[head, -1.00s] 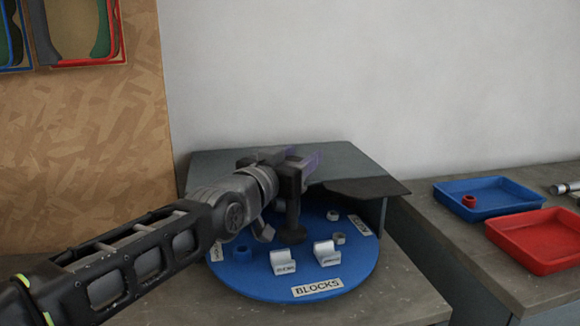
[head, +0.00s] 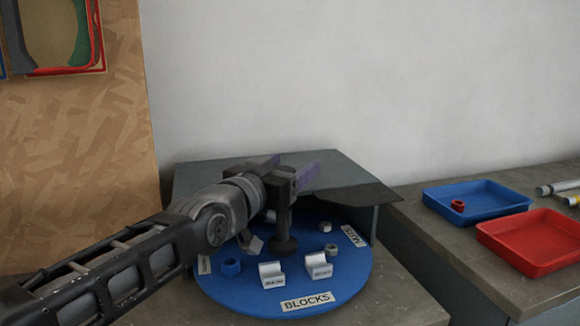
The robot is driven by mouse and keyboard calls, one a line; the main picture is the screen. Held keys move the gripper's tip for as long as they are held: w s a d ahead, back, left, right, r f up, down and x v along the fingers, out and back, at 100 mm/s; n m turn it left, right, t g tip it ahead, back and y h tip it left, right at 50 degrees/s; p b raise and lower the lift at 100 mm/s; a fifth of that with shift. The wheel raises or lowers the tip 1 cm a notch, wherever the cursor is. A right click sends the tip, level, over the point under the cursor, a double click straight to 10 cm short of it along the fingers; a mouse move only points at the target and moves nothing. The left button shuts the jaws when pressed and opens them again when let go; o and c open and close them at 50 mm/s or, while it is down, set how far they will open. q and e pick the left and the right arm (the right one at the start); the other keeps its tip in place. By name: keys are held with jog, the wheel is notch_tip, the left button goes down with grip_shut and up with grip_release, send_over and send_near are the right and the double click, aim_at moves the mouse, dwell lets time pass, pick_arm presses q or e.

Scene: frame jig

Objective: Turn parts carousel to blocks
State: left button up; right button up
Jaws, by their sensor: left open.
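The blue round parts carousel (head: 225,287) sits on the bench under a dark grey cover. Its BLOCKS label (head: 307,301) is at the front edge, facing me. Two white blocks, one left (head: 271,274) and one right (head: 319,266), lie just behind that label. A second label (head: 354,237), partly readable, is at the right rim. A dark upright knob (head: 284,243) stands near the middle. My left gripper (head: 295,172) is open above the carousel, beside the top of the knob; whether it touches is unclear. My right gripper is not in view.
A blue tray (head: 490,194) and a red tray (head: 545,237) stand on the right bench. A chipboard panel (head: 80,160) rises at left.

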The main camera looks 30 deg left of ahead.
pick_arm(q)
jog(key=s, duration=0.7)
jog(key=shift+s+d, duration=0.25)
jog(key=shift+s, duration=0.1)
